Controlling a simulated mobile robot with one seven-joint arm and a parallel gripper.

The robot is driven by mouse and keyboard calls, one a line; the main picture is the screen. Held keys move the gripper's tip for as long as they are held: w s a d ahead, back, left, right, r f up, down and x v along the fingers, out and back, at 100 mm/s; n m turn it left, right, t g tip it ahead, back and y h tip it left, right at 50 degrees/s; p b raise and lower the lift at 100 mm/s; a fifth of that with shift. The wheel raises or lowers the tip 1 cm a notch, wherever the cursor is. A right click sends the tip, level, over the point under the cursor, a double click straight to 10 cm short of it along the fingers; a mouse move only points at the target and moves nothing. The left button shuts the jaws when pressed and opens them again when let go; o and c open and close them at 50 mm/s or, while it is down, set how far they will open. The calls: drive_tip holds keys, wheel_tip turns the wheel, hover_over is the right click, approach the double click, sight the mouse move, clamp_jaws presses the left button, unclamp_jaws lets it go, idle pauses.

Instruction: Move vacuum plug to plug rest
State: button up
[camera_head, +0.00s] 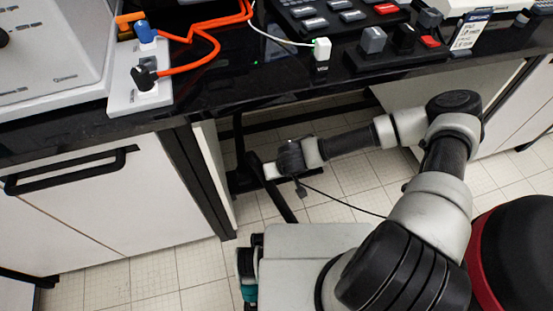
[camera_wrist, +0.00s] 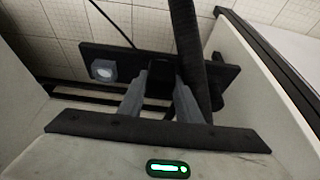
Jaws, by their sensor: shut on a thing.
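My gripper (camera_wrist: 160,82) is shut on a black plug (camera_wrist: 159,74), held between its two grey fingers in the wrist view. I take this as the vacuum plug. It is at a dark panel (camera_wrist: 125,57) under the bench; I cannot tell whether it is seated in the panel or just in front of it. A light grey socket or rest-like piece (camera_wrist: 103,70) is on the panel to the left of the plug. I cannot tell for sure which part is the plug rest. In the head view my gripper (camera_head: 262,171) is below the bench edge, and the plug is hidden there.
A thick black hose or leg (camera_wrist: 188,45) rises just right of the plug. A thin black cable (camera_head: 345,199) trails below the bench. On the black benchtop, a white strip (camera_head: 123,98) holds blue and black plugs with orange cables. White cabinets (camera_head: 105,205) stand at left.

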drive_tip(key=s+d, duration=0.3)
drive_tip(key=s, duration=0.7)
drive_tip(key=shift+s, duration=0.4)
